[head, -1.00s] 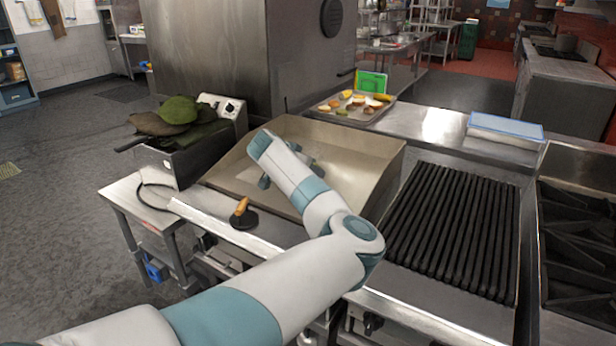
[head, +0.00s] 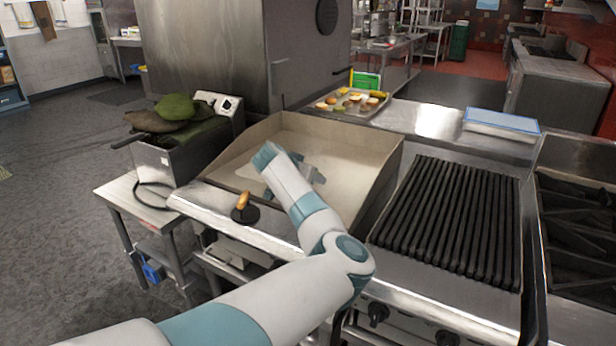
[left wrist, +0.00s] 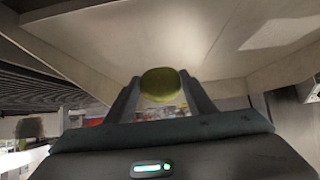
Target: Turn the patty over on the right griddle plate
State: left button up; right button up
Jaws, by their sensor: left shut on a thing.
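My left gripper (head: 312,174) is over the flat griddle plate (head: 355,158), partly hidden behind my own forearm. In the left wrist view my left gripper (left wrist: 162,88) is shut on an olive-yellow rounded thing (left wrist: 160,84). I cannot tell if this is the patty or the end of a tool. No patty can be made out on the visible part of the flat plate, and my arm covers some of it. The ribbed black grill plate (head: 450,220) to the right is bare. My right gripper is not in view.
A press with a wooden handle (head: 242,202) stands on the griddle's front ledge. A fryer (head: 180,158) with dark green things on top is at the left. A tray of food pieces (head: 340,112) lies behind the griddle. A blue-topped box (head: 500,121) sits on the back counter. Burners (head: 580,230) are far right.

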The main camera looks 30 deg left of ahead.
pick_arm(q)
jog(key=o, duration=1.2)
jog(key=shift+c, duration=0.2)
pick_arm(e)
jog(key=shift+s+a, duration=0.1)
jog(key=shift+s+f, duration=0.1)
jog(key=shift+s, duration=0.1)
pick_arm(q)
jog(key=shift+s+r, duration=0.1)
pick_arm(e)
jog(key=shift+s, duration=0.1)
